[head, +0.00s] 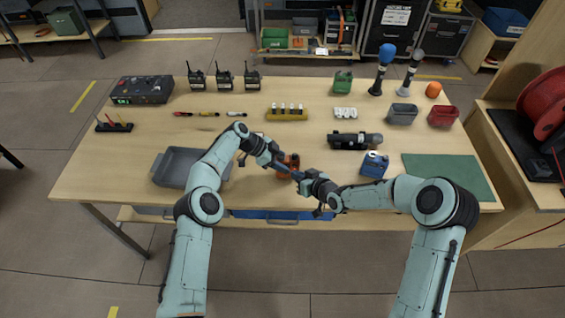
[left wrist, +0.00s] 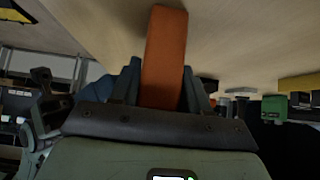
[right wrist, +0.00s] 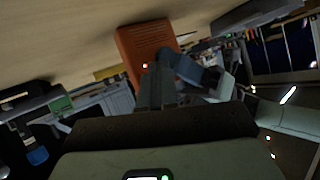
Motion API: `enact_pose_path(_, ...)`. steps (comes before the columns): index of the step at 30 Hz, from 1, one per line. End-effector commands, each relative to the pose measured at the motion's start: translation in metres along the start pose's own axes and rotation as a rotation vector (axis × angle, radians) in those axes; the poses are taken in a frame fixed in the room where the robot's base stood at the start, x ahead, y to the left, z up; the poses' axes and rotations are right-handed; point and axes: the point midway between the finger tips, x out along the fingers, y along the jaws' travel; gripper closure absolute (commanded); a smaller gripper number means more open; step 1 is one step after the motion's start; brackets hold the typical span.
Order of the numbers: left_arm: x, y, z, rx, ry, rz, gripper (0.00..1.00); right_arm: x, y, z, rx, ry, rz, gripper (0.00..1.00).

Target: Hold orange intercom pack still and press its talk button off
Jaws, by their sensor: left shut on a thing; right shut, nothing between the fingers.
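The orange intercom pack (head: 288,161) stands on the table near its front edge, between my two grippers. It fills the gap between the fingers in the left wrist view (left wrist: 165,55). My left gripper (head: 281,163) is shut on the pack from the left. My right gripper (head: 299,175) is shut and empty, its fingertips close to the pack from the right. In the right wrist view the pack's face (right wrist: 140,45) shows a slotted pattern and a small lit red spot (right wrist: 145,66) beside the fingertips (right wrist: 157,75). Whether the fingertips touch the face, I cannot tell.
A grey tray (head: 172,180) lies to the left under my left arm. A green mat (head: 447,175) lies at the front right. Several small items stand farther back.

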Motion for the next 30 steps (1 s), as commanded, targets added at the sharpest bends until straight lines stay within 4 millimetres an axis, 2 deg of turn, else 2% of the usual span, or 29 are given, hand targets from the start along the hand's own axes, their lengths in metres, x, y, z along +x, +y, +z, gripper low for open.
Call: enact_pose_path(30,-0.0002,-0.0002,-0.0003,0.0,0.0,0.0,0.88,0.0065,0.0045,-0.0048,0.0,0.0,0.0,1.0)
